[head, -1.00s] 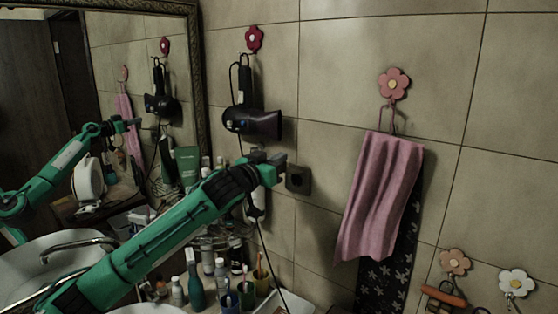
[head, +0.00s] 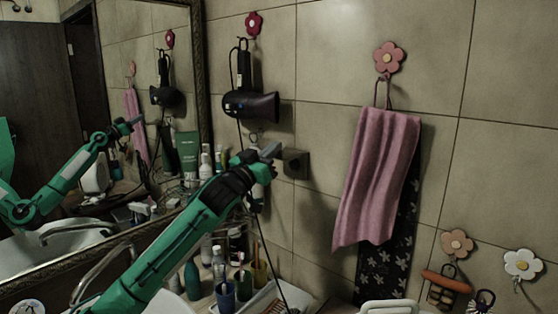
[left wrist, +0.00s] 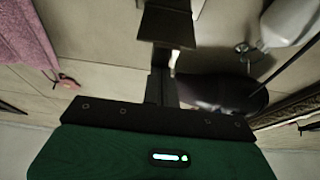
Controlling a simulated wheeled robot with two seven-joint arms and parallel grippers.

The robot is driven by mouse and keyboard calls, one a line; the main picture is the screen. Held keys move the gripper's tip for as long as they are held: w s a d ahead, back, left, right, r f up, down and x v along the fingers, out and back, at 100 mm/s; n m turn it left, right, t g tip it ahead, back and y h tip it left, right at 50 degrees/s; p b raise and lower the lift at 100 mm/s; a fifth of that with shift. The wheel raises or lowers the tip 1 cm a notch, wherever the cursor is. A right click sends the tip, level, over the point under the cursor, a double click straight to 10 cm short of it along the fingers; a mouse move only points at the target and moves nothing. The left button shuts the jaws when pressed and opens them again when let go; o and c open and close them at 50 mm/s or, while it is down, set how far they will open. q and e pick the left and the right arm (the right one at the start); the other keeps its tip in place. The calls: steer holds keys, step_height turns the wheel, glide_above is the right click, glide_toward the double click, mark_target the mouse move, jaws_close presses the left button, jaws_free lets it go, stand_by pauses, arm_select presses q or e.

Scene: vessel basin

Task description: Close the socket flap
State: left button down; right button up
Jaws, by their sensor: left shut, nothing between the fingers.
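The socket (head: 296,163) is a small dark box on the tiled wall, right of the hair dryer and left of the pink towel. I cannot tell the angle of its flap at this size. My left gripper (head: 272,152) is shut and empty, close to the socket's upper left side. I cannot tell whether it touches the socket. In the left wrist view dark finger-like parts stand in the middle, and I cannot clearly separate fingers from socket there. My right gripper is not in view.
A hair dryer (head: 250,105) hangs left of the socket, its dark cord running down behind my arm. The pink towel (head: 378,175) hangs to the right. Cups (head: 243,284) and bottles crowd the counter below. A mirror (head: 140,60) reflects my arm. Bare tiles lie between socket and towel.

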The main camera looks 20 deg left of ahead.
mark_target(277, 157)
arm_select(q)
steer(key=f+b, duration=0.2)
steer(key=f+t+b, duration=0.1)
steer(key=shift+s+a+f, duration=0.2)
steer(key=shift+a+f, duration=0.05)
steer(key=shift+f, duration=0.15)
steer(key=shift+w+d+f, duration=0.15)
steer(key=shift+w+f, duration=0.05)
steer(key=shift+f, duration=0.9)
steer(key=w+d+f, duration=0.1)
steer(key=w+f, duration=0.2)
steer(key=f, duration=0.2)
steer(key=shift+w+b, duration=0.2)
steer(key=shift+b, duration=0.25)
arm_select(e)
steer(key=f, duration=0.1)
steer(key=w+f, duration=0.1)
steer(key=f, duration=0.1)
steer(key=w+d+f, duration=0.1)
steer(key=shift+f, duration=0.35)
arm_select(q)
steer(key=shift+d+f, duration=0.1)
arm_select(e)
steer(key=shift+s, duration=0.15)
arm_select(q)
steer(key=shift+f, duration=0.1)
